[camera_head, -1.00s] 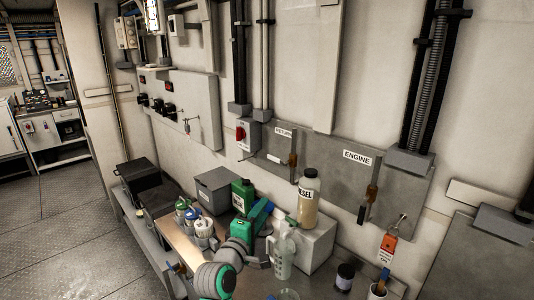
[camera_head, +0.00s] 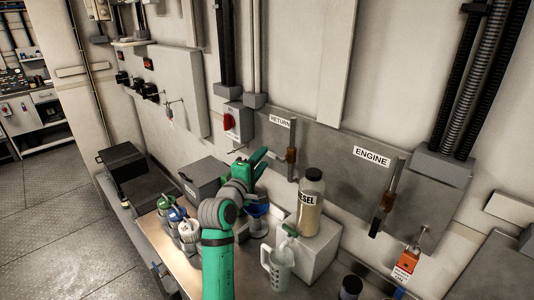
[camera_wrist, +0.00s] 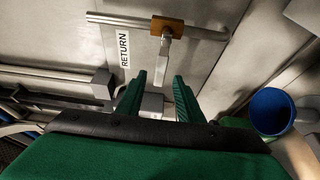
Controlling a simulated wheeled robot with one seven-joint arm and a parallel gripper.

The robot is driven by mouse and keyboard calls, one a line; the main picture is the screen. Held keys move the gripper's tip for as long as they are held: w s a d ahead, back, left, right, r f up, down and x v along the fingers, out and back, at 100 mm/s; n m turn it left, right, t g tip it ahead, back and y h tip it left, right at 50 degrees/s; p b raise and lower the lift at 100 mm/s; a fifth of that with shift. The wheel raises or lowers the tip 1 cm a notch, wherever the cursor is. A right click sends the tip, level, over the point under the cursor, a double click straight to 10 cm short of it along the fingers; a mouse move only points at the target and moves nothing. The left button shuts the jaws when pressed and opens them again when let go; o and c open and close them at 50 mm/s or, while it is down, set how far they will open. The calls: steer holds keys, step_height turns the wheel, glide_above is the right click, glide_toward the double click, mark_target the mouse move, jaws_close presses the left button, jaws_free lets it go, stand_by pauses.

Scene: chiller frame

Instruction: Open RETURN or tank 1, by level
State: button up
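The RETURN label (camera_head: 280,121) is on the grey wall panel, with a valve (camera_head: 291,156) beneath and to its right. In the wrist view, the RETURN label (camera_wrist: 123,48) is left of a brass valve body (camera_wrist: 168,26) on a horizontal pipe, and a grey lever (camera_wrist: 163,60) hangs from it. My gripper (camera_head: 266,158) is just left of this valve in the head view. In the wrist view my gripper (camera_wrist: 160,88) is open, its green fingers either side of the lever's lower end; I cannot tell whether they touch it. I cannot make out a tank 1 or its level.
The ENGINE valve (camera_head: 387,199) is to the right under its label. A diesel bottle (camera_head: 309,207) stands on a white box (camera_head: 318,246), with a clear jug (camera_head: 278,268) before it.

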mark_target(267, 154)
steer(key=shift+x, duration=2.55)
steer(key=shift+d, duration=0.1)
jaws_close()
